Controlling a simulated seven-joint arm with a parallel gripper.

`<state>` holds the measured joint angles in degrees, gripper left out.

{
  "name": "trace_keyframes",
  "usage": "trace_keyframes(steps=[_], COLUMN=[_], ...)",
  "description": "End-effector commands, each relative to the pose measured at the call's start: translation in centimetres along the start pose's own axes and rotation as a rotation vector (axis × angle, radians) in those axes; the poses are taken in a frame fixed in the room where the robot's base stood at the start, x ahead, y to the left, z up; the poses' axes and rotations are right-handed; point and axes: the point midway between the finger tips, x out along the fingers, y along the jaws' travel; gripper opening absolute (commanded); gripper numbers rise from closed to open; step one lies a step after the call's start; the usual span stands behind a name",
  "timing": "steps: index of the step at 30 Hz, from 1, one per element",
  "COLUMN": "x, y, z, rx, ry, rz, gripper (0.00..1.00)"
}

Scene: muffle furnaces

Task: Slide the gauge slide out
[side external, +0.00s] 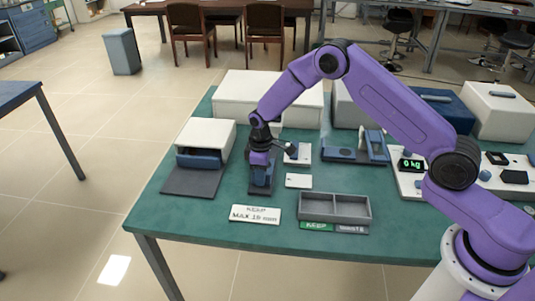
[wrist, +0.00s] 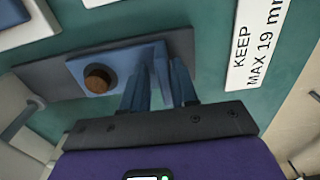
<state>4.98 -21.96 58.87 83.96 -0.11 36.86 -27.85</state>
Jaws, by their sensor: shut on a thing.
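The gauge slide (wrist: 92,64) is a blue plate with an upright blue fin, lying along a dark grey base (wrist: 40,76). A round brown piece (wrist: 100,78) sits on the plate beside the fin. My gripper (wrist: 160,95) is shut on the fin, with a blue-grey finger on each side of it. In the side view my gripper (side external: 260,170) points down over the gauge and hides most of it; the dark base (side external: 261,190) shows below.
A sign (side external: 255,214) reading KEEP MAX 19 mm lies in front. A two-compartment grey tray (side external: 335,217) stands to its right. A small furnace (side external: 208,134) is left of the gauge. A blue fixture (side external: 345,154) and a scale reading 0 kg (side external: 411,165) stand to the right.

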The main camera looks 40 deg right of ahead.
Motion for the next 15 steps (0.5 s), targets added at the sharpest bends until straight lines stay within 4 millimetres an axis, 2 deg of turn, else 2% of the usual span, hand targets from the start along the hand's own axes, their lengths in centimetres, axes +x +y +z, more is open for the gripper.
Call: trace_keyframes(steps=[1,15], x=[0.9,0.9], y=[-1.2,-3.6], z=[0.0,0.1], rx=[-0.011,-0.01], ry=[-0.009,-0.009], rz=[-0.01,-0.009], gripper=[0.02,0.02])
